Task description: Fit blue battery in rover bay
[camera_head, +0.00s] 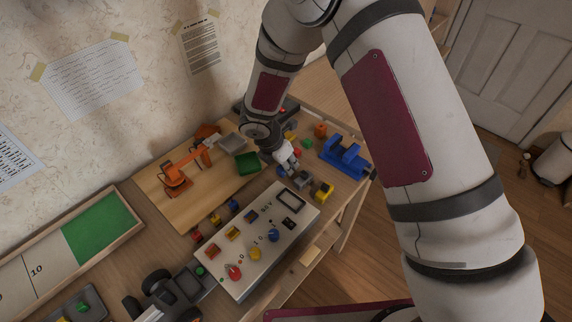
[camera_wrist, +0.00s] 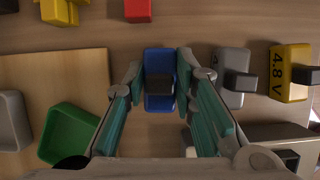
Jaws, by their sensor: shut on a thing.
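The blue battery (camera_wrist: 160,58) is a blue block with a dark raised tab on its face. It stands between the two fingers of my gripper (camera_wrist: 161,72) in the wrist view. My gripper is shut on it. In the head view my gripper (camera_head: 287,160) is at the far part of the table, and the blue battery (camera_head: 282,172) is partly hidden below it. I cannot tell whether it touches the table. The rover (camera_head: 185,284), dark with black wheels and an open box-like bay, is at the lower left in the head view.
A grey battery (camera_wrist: 232,75) and a yellow 4.8 V battery (camera_wrist: 290,75) stand right of the blue one. A green bin (camera_wrist: 72,133) is at left. In the head view a grey panel (camera_head: 250,243) with knobs lies between gripper and rover. An orange arm model (camera_head: 178,178) stands behind.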

